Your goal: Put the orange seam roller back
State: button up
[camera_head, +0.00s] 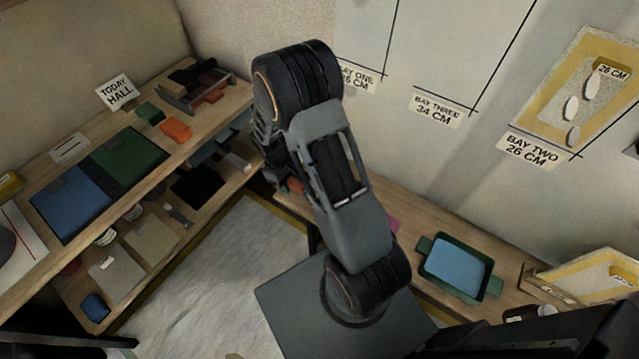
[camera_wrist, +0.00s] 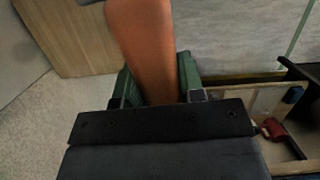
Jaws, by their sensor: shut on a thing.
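An orange piece (camera_wrist: 145,45), which looks like the seam roller's handle, stands between the green-sided fingers of my gripper (camera_wrist: 157,82) in the wrist view. My gripper is shut on it. The top of the piece runs out of the frame, so its roller end cannot be made out. In the head view my arm hides most of the gripper; a small orange-red patch (camera_head: 295,186) shows beside the arm, near the right bench's left end. An orange block (camera_head: 176,130) lies on the left bench.
A dark rack (camera_head: 196,88) stands at the left bench's far end. In the wrist view a wooden tray (camera_wrist: 262,103) at right holds a red item (camera_wrist: 273,128). A green tray with a blue pad (camera_head: 456,268) sits on the right bench. Pale floor (camera_head: 225,270) lies between.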

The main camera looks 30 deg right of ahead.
jog(key=s+d+f+n+t+b, duration=0.1)
jog(key=s+n+b, duration=0.3)
jog(key=n, duration=0.4)
jog(key=s+d+f+n+t+y+b, duration=0.1)
jog(key=s+d+f+n+b, duration=0.2)
jog(key=n, duration=0.6)
jog(key=shift+s+d+f+b, duration=0.4)
jog(key=shift+s+f, duration=0.3)
jog(key=shift+s, duration=0.35)
jog(key=w+d+f, duration=0.1)
jog(key=w+f, duration=0.2)
jog(key=w, duration=0.1)
jog(key=w+d+f, duration=0.1)
jog(key=w+f, duration=0.1)
jog(key=w, duration=0.2)
jog(key=w+d+f+b, duration=0.1)
jog(key=w+f, duration=0.2)
jog(key=w, duration=0.1)
jog(key=shift+w+d+f, duration=0.25)
jog(key=shift+f, duration=0.05)
jog(key=f, duration=0.1)
jog(key=w+f, duration=0.1)
jog(key=f, duration=0.1)
jog(key=shift+d, duration=0.1)
jog(key=shift+f, duration=0.5)
jog(key=shift+f+b, duration=0.6)
jog(key=shift+b, duration=0.1)
